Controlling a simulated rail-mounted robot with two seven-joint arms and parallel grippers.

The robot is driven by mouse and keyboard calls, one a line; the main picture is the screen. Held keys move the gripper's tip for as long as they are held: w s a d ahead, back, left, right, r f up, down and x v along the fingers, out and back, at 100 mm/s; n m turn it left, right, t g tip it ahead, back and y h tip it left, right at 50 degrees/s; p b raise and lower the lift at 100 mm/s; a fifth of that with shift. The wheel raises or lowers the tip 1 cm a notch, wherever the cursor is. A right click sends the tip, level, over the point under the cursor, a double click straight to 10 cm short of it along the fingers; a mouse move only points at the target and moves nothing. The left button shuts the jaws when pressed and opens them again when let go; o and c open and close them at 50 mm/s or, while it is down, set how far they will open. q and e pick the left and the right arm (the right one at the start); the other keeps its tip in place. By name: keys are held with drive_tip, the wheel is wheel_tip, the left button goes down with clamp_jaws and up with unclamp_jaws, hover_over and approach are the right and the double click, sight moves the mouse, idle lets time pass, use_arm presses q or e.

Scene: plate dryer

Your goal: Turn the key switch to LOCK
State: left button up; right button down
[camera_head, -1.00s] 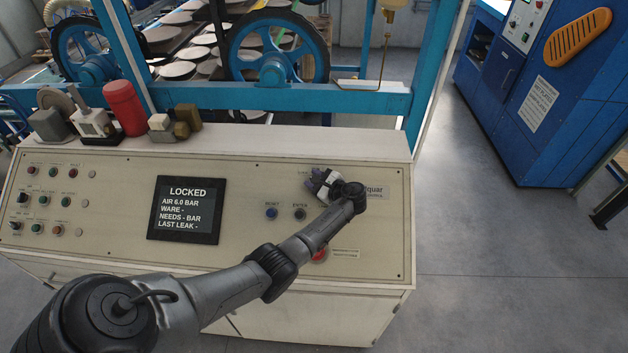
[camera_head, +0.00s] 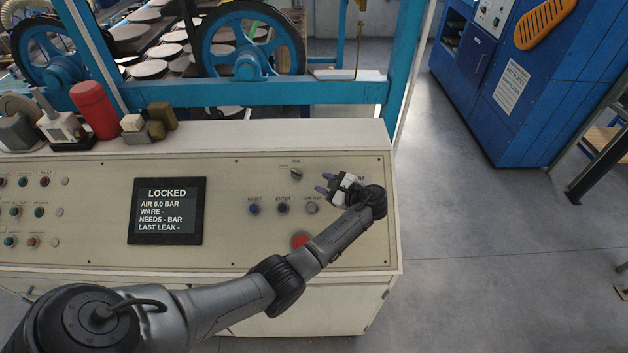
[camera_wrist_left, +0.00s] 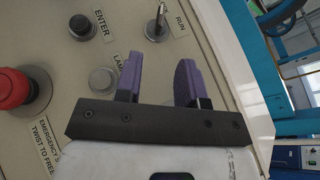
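The key switch (camera_head: 296,174) is on the upper right of the cream control panel (camera_head: 225,245), with small labels around it. In the left wrist view the key (camera_wrist_left: 158,24) stands out of its lock beside a RUN label (camera_wrist_left: 181,22); I cannot tell its exact angle. The display (camera_head: 167,211) reads LOCKED. My left gripper (camera_head: 326,183) is to the right of the key switch and apart from it. Its purple fingers (camera_wrist_left: 158,80) are spread with nothing between them. My right gripper is not in view.
Below the key switch are the blue RESET button (camera_head: 254,209), the ENTER button (camera_head: 284,208) and the LAMP TEST button (camera_head: 312,208). A red emergency stop (camera_head: 301,240) sits lower, close to my left arm. Blocks and a red cylinder (camera_head: 95,110) stand on the back ledge.

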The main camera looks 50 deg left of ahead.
use_arm(q)
drive_tip(key=shift+v, duration=0.8)
